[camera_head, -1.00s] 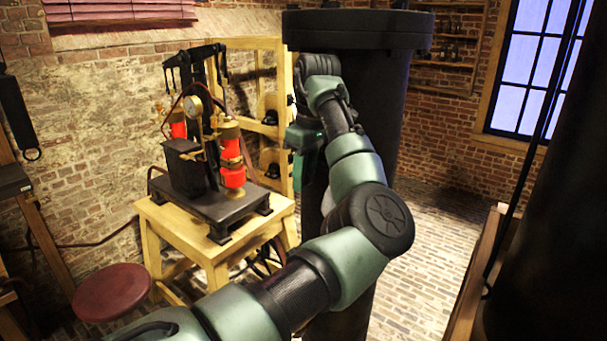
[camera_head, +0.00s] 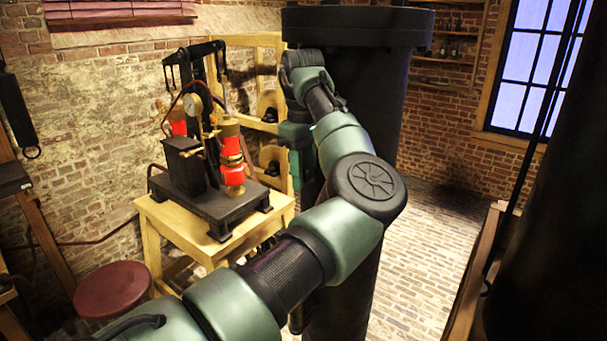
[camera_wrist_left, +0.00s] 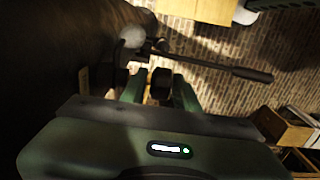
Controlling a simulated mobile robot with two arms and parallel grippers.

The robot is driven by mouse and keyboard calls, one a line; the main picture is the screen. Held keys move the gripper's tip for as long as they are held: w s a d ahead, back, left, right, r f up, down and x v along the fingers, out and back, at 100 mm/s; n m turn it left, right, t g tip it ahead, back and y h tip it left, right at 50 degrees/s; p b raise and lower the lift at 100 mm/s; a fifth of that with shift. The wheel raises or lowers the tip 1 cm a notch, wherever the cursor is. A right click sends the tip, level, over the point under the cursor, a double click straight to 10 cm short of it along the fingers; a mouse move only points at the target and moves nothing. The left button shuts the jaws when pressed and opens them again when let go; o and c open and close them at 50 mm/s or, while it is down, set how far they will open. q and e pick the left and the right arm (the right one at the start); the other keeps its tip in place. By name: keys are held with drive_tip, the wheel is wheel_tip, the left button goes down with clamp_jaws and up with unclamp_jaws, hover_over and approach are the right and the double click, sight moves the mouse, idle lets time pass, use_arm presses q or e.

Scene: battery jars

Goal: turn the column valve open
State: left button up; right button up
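The black column (camera_head: 370,110) with a wide flanged top stands at the centre of the head view, partly behind my left arm. Its dark side fills the left of the wrist view. There, a dark lever rod (camera_wrist_left: 215,65) with a pale round knob (camera_wrist_left: 133,37) lies just beyond my fingers; I take it for the valve. My left gripper (camera_wrist_left: 159,90) is beside the column, its green fingers apart with a dark round part (camera_wrist_left: 160,82) between them. I cannot tell whether they press on it. In the head view, its fingertips are hidden. My right gripper is out of view.
A wooden table (camera_head: 215,245) holds a black apparatus with red jars (camera_head: 232,172) to the left of the column. A red stool (camera_head: 112,289) stands in front of it. A large dark cylinder (camera_head: 560,220) is at the right. Brick floor (camera_head: 425,245) is clear between.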

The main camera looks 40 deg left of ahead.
use_arm(q)
drive_tip(key=shift+y, duration=0.3)
